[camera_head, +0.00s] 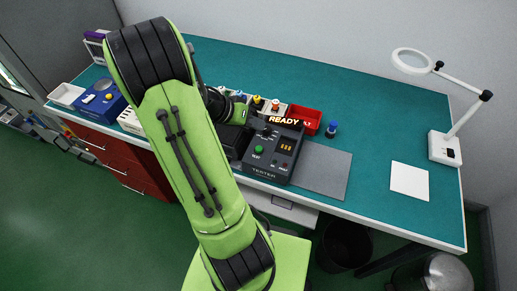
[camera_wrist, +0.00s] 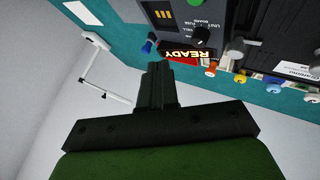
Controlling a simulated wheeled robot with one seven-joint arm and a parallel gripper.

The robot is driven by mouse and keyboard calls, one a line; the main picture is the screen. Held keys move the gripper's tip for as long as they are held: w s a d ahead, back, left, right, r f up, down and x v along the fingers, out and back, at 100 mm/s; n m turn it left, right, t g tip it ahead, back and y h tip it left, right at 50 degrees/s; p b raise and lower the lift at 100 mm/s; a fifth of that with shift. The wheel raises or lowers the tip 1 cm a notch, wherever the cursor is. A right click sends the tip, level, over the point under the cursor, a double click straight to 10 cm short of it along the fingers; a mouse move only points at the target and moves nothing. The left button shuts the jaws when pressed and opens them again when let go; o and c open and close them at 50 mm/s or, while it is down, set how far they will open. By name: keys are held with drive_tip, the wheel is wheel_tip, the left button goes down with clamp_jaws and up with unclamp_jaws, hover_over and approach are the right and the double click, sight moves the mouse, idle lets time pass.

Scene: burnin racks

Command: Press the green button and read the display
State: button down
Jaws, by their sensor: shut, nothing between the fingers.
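The dark grey tester (camera_head: 271,171) stands on the teal bench. Its green button (camera_head: 258,149) is on the left of the front panel, and its small display (camera_head: 286,146) shows amber characters too small to read. A lit READY sign (camera_head: 284,120) stands at the tester's back edge. In the wrist view the READY sign (camera_wrist: 188,55), part of the display (camera_wrist: 163,17) and a black knob (camera_wrist: 201,35) appear upside down. My gripper (camera_wrist: 156,68) is shut and empty, apart from the tester; the arm largely hides it in the head view.
A red bin (camera_head: 306,117) and a blue-topped item (camera_head: 331,128) stand behind the tester. A grey mat (camera_head: 321,170) and white sheet (camera_head: 409,181) lie to its right, with a magnifier lamp (camera_head: 445,147) beyond. A blue box (camera_head: 101,105) is at far left.

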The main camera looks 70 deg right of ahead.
sight(256, 148)
wheel_tip(256, 148, down, 8)
drive_tip(key=b, duration=0.5)
drive_tip(key=shift+r, duration=0.2)
idle(1.4)
drive_tip(key=shift+f+b, duration=0.35)
drive_tip(key=shift+b, duration=0.4)
drive_tip(key=shift+f+b, duration=0.45)
drive_tip(key=shift+r, duration=0.15)
idle(0.3)
drive_tip(key=shift+r+p, duration=0.65)
drive_tip(key=shift+r, duration=0.1)
wheel_tip(256, 148, up, 5)
drive_tip(key=p, duration=0.4)
drive_tip(key=shift+r, duration=0.1)
